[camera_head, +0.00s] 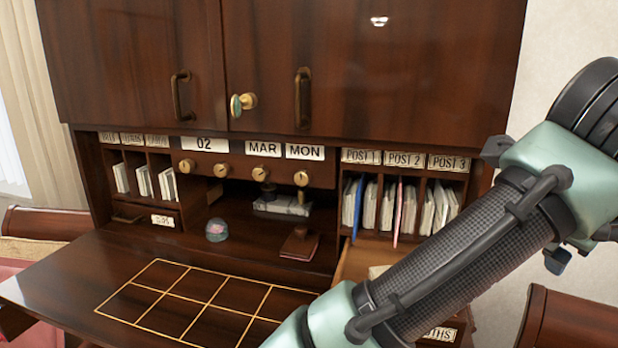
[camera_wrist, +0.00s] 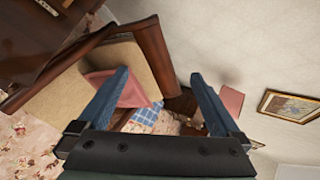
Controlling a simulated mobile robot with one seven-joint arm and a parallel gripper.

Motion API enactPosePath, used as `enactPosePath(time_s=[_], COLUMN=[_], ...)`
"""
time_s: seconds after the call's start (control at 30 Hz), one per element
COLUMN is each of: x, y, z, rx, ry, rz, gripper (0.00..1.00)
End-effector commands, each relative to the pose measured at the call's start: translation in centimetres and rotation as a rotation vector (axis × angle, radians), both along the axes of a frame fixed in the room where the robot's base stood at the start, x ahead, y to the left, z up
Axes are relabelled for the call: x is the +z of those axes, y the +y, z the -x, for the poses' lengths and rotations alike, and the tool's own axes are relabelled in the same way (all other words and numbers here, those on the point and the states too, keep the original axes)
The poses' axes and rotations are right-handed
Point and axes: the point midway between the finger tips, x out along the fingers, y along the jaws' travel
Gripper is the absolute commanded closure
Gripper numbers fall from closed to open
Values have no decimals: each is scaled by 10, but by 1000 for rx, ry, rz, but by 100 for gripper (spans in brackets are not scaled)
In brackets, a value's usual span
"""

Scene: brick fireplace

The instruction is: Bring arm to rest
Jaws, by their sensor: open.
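My gripper (camera_wrist: 158,98) shows in the wrist view with its two blue fingers spread apart and nothing between them. Beyond the fingers are a wooden-framed chair (camera_wrist: 143,40) with a tan back and pink cloth, and a floral floor covering (camera_wrist: 30,150). In the head view my arm crosses the right side, raised in front of the desk. My gripper is outside the head view.
A dark wooden desk (camera_head: 60,285) with a gold grid stands below cabinet doors (camera_head: 380,60). Its right drawer (camera_head: 352,262) looks pulled out behind my arm. A glass dome (camera_head: 217,230) sits on the desk. A framed picture (camera_wrist: 290,107) hangs on the pale wall.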

Motion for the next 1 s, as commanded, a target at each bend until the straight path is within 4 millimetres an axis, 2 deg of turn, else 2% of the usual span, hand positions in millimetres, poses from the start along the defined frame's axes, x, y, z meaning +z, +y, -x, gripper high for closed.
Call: enactPosePath(time_s=[0.03,0.07,0.1,0.17,0.2,0.27,0.3,0.37,0.4,0.5,0.6,0.7,0.8,1.0], x=[30,48,73,112,136,169,189,212,224,241,247,249,249,249], y=[-10,-12,-11,-1,12,39,62,102,130,196,248,281,298,303], z=[5,7,9,10,11,13,14,18,22,37,55,72,82,85], rx=[28,55,89,144,178,227,257,297,317,346,352,343,333,327], ry=[-3,-3,-2,7,16,28,31,32,27,-6,-59,-107,-137,-145], rz=[171,280,433,667,823,1052,1203,1420,1552,1828,2020,2136,2193,2210], gripper=[0,0,0,0,0,0,0,0,0,0,0,0,0,0])
